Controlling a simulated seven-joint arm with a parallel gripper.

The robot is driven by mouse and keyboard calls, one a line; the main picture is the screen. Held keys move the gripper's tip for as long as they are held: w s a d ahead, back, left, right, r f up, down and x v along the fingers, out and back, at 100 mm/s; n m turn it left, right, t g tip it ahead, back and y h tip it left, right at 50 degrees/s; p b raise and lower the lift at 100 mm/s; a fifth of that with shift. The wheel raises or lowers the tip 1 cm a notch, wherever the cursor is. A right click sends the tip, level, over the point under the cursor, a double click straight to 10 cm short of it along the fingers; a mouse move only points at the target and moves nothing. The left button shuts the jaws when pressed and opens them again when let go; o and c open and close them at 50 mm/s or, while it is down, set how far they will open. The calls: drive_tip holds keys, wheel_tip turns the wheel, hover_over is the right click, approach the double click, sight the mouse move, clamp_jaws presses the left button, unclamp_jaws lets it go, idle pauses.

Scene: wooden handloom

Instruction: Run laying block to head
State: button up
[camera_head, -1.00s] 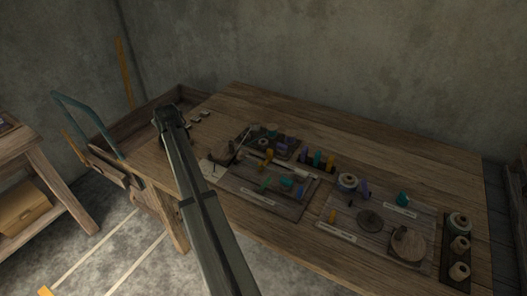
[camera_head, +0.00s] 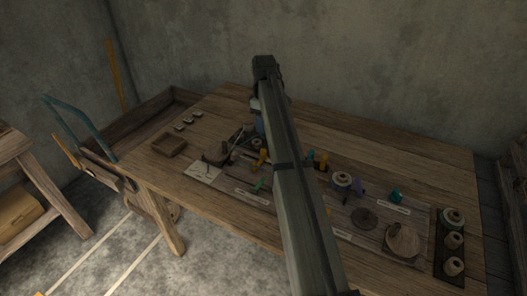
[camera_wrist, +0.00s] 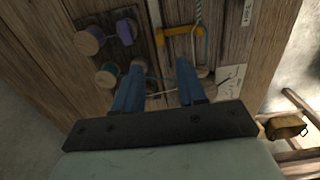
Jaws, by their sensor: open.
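My gripper (camera_wrist: 158,80) is open above the bench, its two blue fingers pointing down, with nothing clearly held between them. In the head view my gripper (camera_head: 260,122) hangs over the middle of the bench, partly hidden by my arm. A thin strand runs near the fingertips. I cannot tell which piece is the laying block or the head; my arm covers part of the layout.
Purple (camera_wrist: 124,32) and teal (camera_wrist: 107,75) spools lie left of the fingers. A white card (camera_head: 203,171) and a small wooden tray (camera_head: 169,145) are at the bench's left. A round wooden block (camera_head: 403,240) and several cones stand at right. The back strip of bench is mostly clear.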

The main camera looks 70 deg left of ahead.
sight(263, 150)
wheel_tip(263, 150, down, 13)
drive_tip(key=shift+f, duration=0.1)
idle(0.5)
drive_tip(key=shift+c, duration=0.3)
clamp_jaws()
drive_tip(key=shift+s+a, duration=0.1)
